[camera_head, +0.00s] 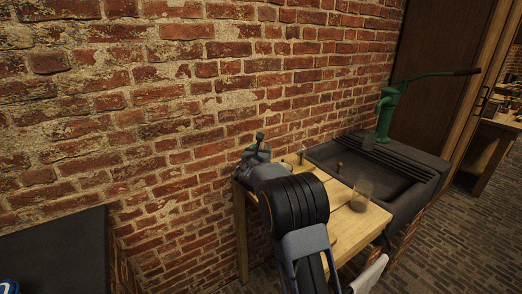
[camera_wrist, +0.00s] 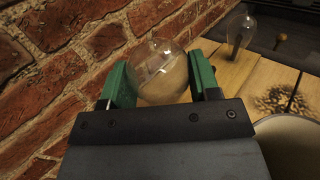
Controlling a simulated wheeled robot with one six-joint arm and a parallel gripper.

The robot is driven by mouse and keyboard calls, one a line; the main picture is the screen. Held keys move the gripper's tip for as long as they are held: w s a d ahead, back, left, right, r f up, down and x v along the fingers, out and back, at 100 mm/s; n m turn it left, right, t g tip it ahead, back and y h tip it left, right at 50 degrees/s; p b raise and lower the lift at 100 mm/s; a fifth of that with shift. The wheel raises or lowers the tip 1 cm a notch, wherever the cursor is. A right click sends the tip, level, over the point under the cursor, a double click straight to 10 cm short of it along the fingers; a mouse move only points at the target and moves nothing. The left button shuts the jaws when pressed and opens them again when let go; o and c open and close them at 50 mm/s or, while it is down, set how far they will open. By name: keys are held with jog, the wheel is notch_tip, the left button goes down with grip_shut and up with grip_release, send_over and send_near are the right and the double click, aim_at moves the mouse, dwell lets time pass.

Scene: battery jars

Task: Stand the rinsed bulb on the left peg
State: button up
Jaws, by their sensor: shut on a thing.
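My gripper (camera_wrist: 162,85) is shut on a clear, rounded glass bulb (camera_wrist: 160,70), which sits between its green fingers in the wrist view. The brick wall is close behind and to the left. In the head view my gripper (camera_head: 257,148) is at the wall end of the wooden table, and my arm hides the bulb. A small upright (camera_head: 302,156) shows on the table in the head view.
Another clear glass (camera_wrist: 238,33) stands on the planks beside a small brown knob (camera_wrist: 281,40). A pale round vessel (camera_wrist: 290,145) is at lower right. The black sink (camera_head: 415,190) with a green pump (camera_head: 386,115) adjoins the table (camera_head: 350,225).

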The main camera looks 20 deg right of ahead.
jog(key=shift+f+b, duration=3.3)
jog(key=shift+f, duration=0.25)
jog(key=o, duration=1.1)
